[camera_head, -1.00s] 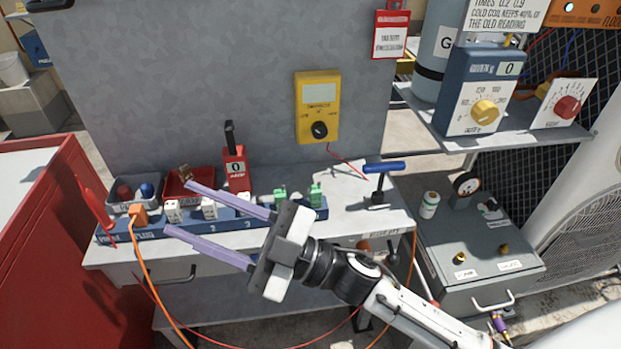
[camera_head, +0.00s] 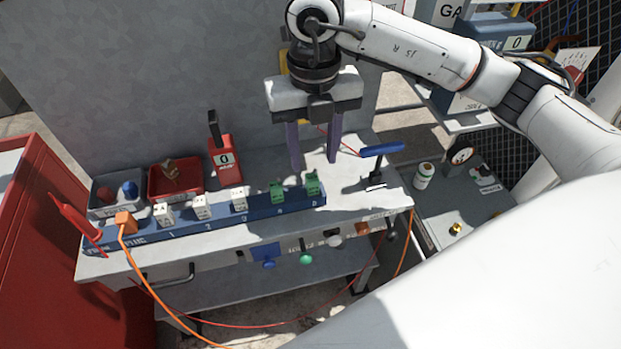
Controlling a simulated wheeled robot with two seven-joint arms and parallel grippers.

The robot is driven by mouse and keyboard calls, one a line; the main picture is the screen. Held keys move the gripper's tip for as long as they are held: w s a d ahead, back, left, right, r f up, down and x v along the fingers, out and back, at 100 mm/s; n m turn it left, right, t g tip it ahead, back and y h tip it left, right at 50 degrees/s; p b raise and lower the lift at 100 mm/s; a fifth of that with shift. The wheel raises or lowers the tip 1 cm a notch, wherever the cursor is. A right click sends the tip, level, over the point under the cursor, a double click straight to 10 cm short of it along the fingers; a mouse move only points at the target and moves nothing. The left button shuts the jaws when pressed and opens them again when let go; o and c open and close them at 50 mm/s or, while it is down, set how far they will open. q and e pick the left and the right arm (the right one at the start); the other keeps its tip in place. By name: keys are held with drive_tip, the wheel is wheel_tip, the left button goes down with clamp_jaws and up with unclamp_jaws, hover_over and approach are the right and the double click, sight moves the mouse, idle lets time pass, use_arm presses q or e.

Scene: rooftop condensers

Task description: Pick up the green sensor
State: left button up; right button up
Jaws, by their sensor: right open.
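The left green block (camera_head: 277,192) stands by the letter A, and the right green block (camera_head: 312,184) sits near the rail's right end. A round green knob-like piece (camera_head: 306,259) shows on the bench's front; I cannot tell which green thing is the sensor. My right gripper (camera_head: 314,163) points down, open and empty, its purple fingers apart. Its fingertips appear just above and behind the right green block in the picture; the height gap is unclear. My left gripper is not in view.
White blocks (camera_head: 200,207) and an orange plug (camera_head: 125,222) share the rail. Red and grey bins (camera_head: 175,181) and a red meter (camera_head: 224,160) stand behind. A blue-handled lever (camera_head: 382,149) is right of the gripper. Blue and white pieces (camera_head: 267,255) hang on the bench front.

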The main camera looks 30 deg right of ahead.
sight(312, 177)
wheel_tip(312, 177, down, 8)
drive_tip(key=shift+w+a+r+p, duration=0.1)
drive_tip(key=shift+r+p, duration=0.15)
drive_tip(key=shift+p, duration=0.25)
clamp_jaws()
